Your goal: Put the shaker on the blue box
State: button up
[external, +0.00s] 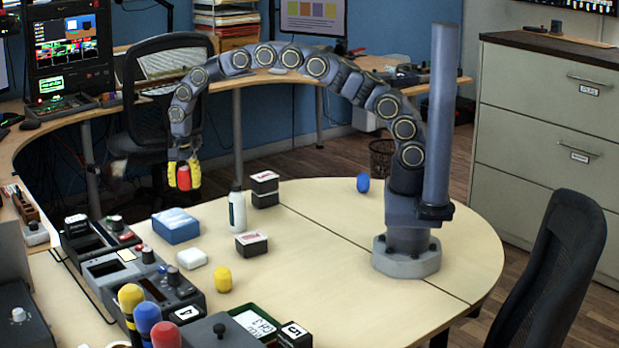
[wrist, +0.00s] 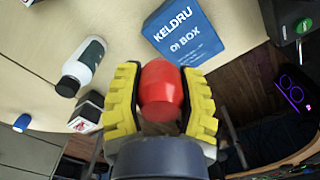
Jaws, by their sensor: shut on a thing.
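My gripper (external: 183,180) is shut on a red shaker (external: 184,178), which sits between its yellow fingers. In the wrist view the red shaker (wrist: 161,90) fills the gap between the fingertips (wrist: 161,95). The blue box (external: 177,229) lies on the table and shows below the gripper in the external view, with the shaker held up in the air. In the wrist view the blue box (wrist: 190,55), with white lettering on top, lies ahead of the shaker and slightly right. Nothing is on its visible top.
A white bottle (external: 237,210), black-and-white boxes (external: 251,244), a white block (external: 191,258) and a yellow shaker-like piece (external: 223,279) stand near the blue box. A blue piece (external: 363,182) stands farther back. Electronic devices (external: 150,278) line the left. The table's right side is mostly clear.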

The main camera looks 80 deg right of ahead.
send_over(174, 218)
notch_tip(174, 218, down, 5)
jog(key=shift+f, duration=1.55)
jog(key=shift+f, duration=0.2)
jog(key=o, duration=1)
jog(key=shift+d, duration=0.1)
jog(key=shift+o, duration=0.2)
